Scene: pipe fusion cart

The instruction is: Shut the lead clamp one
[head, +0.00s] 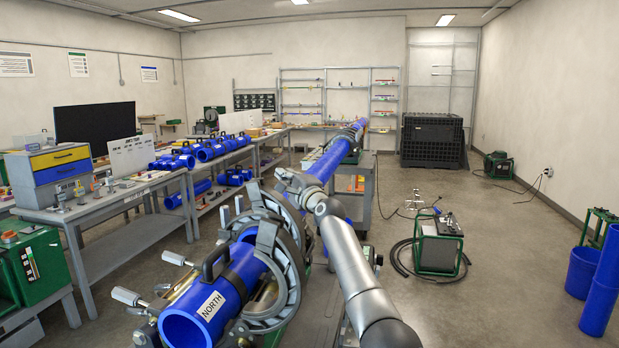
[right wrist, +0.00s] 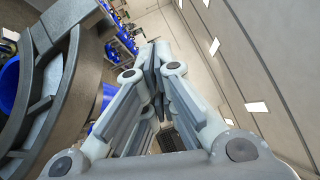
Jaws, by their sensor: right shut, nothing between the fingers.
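A blue pipe marked NORTH (head: 212,300) lies in the fusion cart at the front centre, with a black handle on top. Large grey curved clamp jaws (head: 292,268) stand at its right side. I cannot tell which is lead clamp one, or whether every jaw is fully open. My right gripper (head: 284,178) is just above and beyond the clamp jaws, apart from the near one as far as I can see. In the right wrist view its fingers (right wrist: 155,68) meet with nothing between them. A grey clamp arc (right wrist: 62,100) is close at the left there. My left gripper is out of view.
Metal clamp screws (head: 128,297) stick out left of the pipe. A long blue pipe (head: 335,155) runs on behind. A workbench (head: 150,186) stands left. A green-framed unit (head: 437,250) with a hose stands right, with open floor around it.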

